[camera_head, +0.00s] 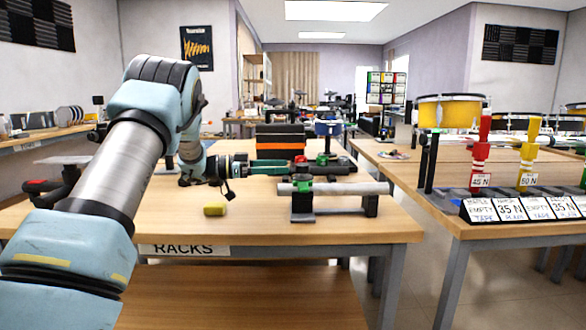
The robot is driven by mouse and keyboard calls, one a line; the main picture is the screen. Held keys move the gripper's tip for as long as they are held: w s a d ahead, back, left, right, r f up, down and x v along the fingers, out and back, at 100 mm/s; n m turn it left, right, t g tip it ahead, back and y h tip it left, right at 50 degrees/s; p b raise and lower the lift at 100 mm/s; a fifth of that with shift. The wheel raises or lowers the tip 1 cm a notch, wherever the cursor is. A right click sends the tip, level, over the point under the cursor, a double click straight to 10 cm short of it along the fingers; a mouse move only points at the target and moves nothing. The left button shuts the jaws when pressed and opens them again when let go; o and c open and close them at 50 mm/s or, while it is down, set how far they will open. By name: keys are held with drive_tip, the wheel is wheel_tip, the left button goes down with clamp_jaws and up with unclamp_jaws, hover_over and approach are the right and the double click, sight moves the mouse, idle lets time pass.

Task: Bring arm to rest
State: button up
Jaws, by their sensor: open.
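My arm rises from the lower left of the head view and bends down over the wooden bench marked RACKS. My gripper (272,167) is level above the bench and points right. It has green and dark parts, and its jaws are open. I see nothing held between them. A rack with a grey bar and green clamp (303,187) stands just right of and below the gripper. I cannot tell whether they touch. A small yellow block (215,209) lies on the bench top (370,228) below my wrist.
An orange and black case (281,139) stands behind the gripper. Dark-handled items (62,185) lie at the bench's left. A second bench at right holds a yellow drum (448,112), red (481,150) and yellow (529,152) upright tools and labelled cards. Floor shows between the benches.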

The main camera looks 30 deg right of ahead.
drive_tip(key=shift+w+a, duration=0.15)
drive_tip(key=shift+a, duration=0.2)
